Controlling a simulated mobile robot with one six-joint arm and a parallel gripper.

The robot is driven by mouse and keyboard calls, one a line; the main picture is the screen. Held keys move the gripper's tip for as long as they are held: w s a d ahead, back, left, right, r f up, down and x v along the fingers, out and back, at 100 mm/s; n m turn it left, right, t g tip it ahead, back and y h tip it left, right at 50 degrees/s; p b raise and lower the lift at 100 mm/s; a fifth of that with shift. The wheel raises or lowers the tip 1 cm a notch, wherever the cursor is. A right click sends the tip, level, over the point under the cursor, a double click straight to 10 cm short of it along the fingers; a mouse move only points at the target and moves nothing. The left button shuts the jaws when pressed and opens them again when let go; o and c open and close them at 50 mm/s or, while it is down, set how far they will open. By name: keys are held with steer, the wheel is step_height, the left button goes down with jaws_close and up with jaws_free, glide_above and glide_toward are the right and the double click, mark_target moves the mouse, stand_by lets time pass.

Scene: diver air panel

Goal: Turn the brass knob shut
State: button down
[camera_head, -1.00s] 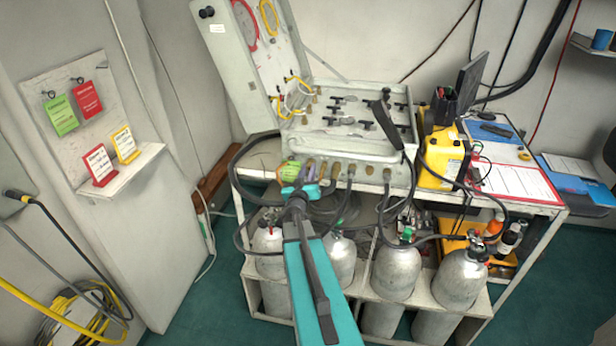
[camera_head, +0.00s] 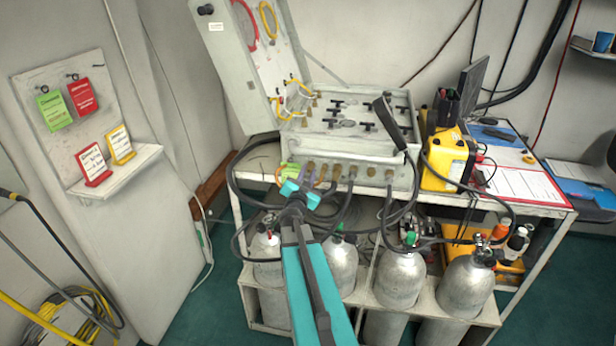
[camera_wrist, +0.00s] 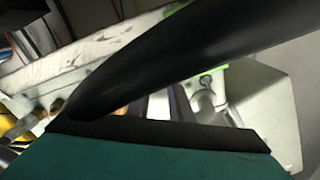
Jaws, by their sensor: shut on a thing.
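My gripper (camera_head: 302,190) is in front of the lower left front of the grey air panel (camera_head: 365,178). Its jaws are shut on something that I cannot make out. Several brass knobs or fittings (camera_head: 323,170) sit in a row along the panel's front edge, just above and right of my gripper. I cannot tell which is the task's knob, or whether the jaws touch one. A green tag (camera_head: 290,167) and a purple one show by the gripper's tip. In the wrist view, a thick black curved shape (camera_wrist: 190,55), perhaps a hose, crosses close to the camera and hides the jaw contact.
Black hoses (camera_head: 234,172) loop from the panel around my gripper. Silver cylinders (camera_head: 400,280) stand in a rack below. A tag board (camera_head: 65,135) hangs left.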

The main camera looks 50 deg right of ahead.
stand_by(0.4)
steer(key=c, duration=1.9)
jaws_free()
steer(key=shift+o, duration=0.2)
steer(key=p+v, duration=0.1)
steer(key=v, duration=0.7)
steer(key=shift+s+a+p, duration=0.25)
steer(key=shift+a+p, duration=0.05)
steer(key=shift+p, duration=0.1)
steer(key=p+v, duration=0.1)
steer(key=p, duration=0.3)
steer(key=shift+s+a, duration=0.15)
steer(key=shift+a, duration=0.1)
steer(key=shift+s+a+r+p, duration=0.1)
steer(key=shift+s+a+p, duration=0.15)
steer(key=shift+p, duration=0.7)
